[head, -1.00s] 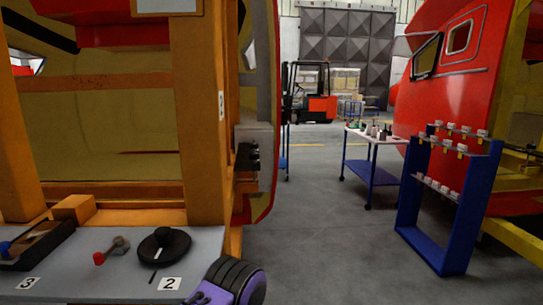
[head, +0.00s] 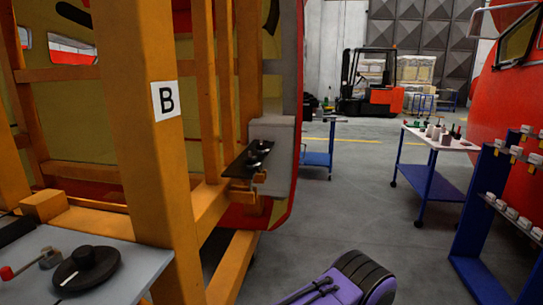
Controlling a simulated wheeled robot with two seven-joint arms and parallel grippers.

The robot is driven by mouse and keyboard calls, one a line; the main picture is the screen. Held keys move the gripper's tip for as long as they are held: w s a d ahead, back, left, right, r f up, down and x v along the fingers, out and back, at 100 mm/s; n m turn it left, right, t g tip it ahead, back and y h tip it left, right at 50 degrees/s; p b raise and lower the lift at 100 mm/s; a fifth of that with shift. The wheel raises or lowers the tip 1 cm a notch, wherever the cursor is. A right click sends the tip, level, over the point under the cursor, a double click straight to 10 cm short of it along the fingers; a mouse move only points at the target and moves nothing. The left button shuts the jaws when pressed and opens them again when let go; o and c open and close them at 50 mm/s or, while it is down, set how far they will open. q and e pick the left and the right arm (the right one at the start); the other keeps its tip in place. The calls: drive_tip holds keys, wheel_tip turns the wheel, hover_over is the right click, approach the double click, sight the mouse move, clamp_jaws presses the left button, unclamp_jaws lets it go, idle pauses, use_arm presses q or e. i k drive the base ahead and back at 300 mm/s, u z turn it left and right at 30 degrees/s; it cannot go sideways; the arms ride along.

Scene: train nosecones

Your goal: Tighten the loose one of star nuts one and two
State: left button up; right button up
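Two small black knobs, which look like star nuts, sit on a dark plate at the end of an orange frame beam. The upper knob (head: 262,145) is slightly farther right than the lower knob (head: 252,160). They are small, and I cannot tell which is loose or which number each has. Both of my grippers are out of view. A purple and black part of my own arm shows at the bottom edge, well below and to the right of the knobs.
An orange post with a "B" label (head: 165,100) stands left of the knobs. A grey table (head: 120,258) with a black dial (head: 86,268) is at lower left. A blue rack (head: 481,225) and a trolley (head: 432,180) stand right. A forklift (head: 372,88) is farther back. Grey floor between is clear.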

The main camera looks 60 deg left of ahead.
sight(249, 162)
drive_tip(key=u, duration=0.3)
drive_tip(key=i, duration=0.85)
drive_tip(key=u, duration=0.65)
